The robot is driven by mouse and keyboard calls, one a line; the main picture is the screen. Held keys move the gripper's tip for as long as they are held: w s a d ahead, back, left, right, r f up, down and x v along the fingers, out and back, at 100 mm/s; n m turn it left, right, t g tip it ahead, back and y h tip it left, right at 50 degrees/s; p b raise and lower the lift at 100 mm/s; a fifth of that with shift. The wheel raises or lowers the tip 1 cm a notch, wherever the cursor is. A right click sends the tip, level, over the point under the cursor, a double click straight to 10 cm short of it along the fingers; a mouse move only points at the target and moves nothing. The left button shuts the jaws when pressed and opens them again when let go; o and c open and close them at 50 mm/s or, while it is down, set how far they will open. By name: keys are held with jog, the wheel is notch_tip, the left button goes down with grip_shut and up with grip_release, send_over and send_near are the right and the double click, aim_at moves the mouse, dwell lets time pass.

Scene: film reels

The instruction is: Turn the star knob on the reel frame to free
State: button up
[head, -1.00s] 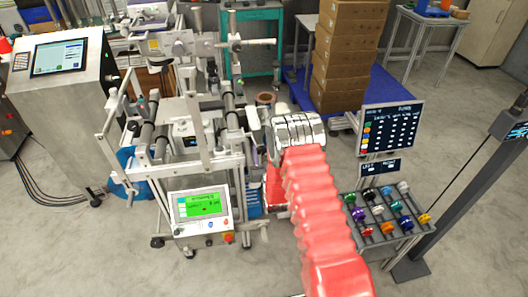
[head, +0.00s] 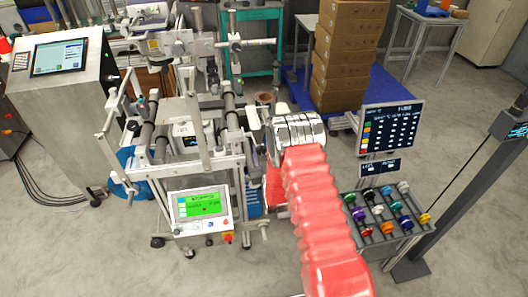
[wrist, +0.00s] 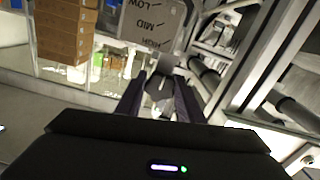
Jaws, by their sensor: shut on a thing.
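My gripper (wrist: 160,98) is in the wrist view, its two dark fingers closed on a small grey knob-like part (wrist: 157,92). The fingers and shadow cover much of this part, so its star shape and its angle cannot be told. Just beyond it is a grey plate (wrist: 150,24) marked LOW, MID and HIGH, upside down in this view; no "free" mark can be read. In the head view the reel frame (head: 231,122) stands left of my silver wrist, which hides the gripper and the knob.
Frame bars (wrist: 245,60) run close on the right in the wrist view. A control box with a green screen (head: 201,206) sits at the frame's front. A rack of coloured knobs (head: 388,212) and a sign board (head: 390,129) stand right of my arm. Stacked cartons (head: 345,60) are behind.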

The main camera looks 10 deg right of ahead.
jog(key=o, duration=1.1)
jog(key=shift+c, duration=0.2)
jog(key=shift+s, duration=0.1)
jog(key=s, duration=1.3)
jog(key=shift+s, duration=0.3)
